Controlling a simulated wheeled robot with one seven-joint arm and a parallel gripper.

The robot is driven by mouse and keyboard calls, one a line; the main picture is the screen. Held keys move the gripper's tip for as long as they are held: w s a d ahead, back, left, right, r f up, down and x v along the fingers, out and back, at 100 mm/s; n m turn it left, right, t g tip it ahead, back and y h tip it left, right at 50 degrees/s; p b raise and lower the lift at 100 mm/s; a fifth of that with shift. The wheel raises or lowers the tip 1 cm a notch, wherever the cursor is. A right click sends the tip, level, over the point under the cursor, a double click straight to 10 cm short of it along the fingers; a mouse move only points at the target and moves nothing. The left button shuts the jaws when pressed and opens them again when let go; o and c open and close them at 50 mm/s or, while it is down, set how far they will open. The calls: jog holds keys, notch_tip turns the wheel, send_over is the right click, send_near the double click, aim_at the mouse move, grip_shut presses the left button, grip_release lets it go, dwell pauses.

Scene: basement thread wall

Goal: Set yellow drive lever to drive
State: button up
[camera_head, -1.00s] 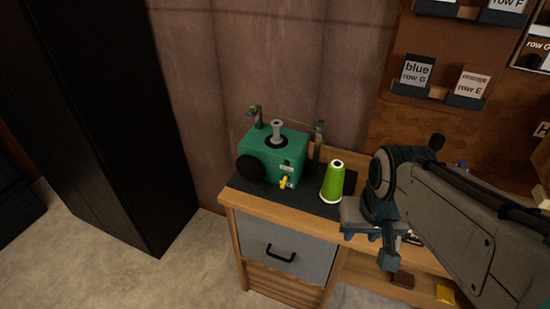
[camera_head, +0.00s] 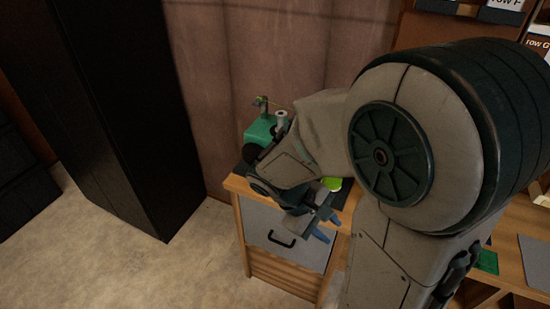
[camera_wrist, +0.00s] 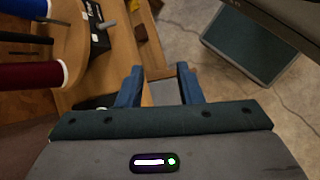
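The green machine (camera_head: 259,129) stands on the small wooden bench in the head view, mostly hidden by my arm. Its yellow drive lever is hidden behind my arm, so its setting cannot be seen. My gripper (camera_head: 328,229) points down in front of the bench's right part, below the green thread cone (camera_head: 333,184). In the wrist view, the two blue fingers of my gripper (camera_wrist: 159,72) stand apart with nothing between them. The machine and lever do not show in the wrist view.
A drawer (camera_head: 284,238) with a black handle is in the bench front. A tall black cabinet (camera_head: 120,110) stands left, with clear floor (camera_head: 130,265) before it. The wrist view shows a blue spool (camera_wrist: 25,8) and a red spool (camera_wrist: 35,75) at the left.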

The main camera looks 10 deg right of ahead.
jog(key=w+a+f+n+t+h+p, duration=0.1)
jog(key=w+a+f+n+t, duration=0.3)
jog(key=n, duration=0.3)
jog(key=w+a+f+n+t+h, duration=0.1)
jog(key=w+a+f+n+t, duration=0.1)
jog(key=w+a+n+t, duration=0.4)
jog(key=w+a+f+n+t+h+p, duration=0.1)
jog(key=w+a+f+n+t+h, duration=0.2)
jog(key=n+t, duration=0.45)
jog(key=shift+n+g+y, duration=0.65)
jog(key=shift+y, duration=0.05)
jog(key=p+x, duration=0.2)
jog(key=x, duration=1.3)
jog(key=shift+a, duration=0.1)
grip_shut()
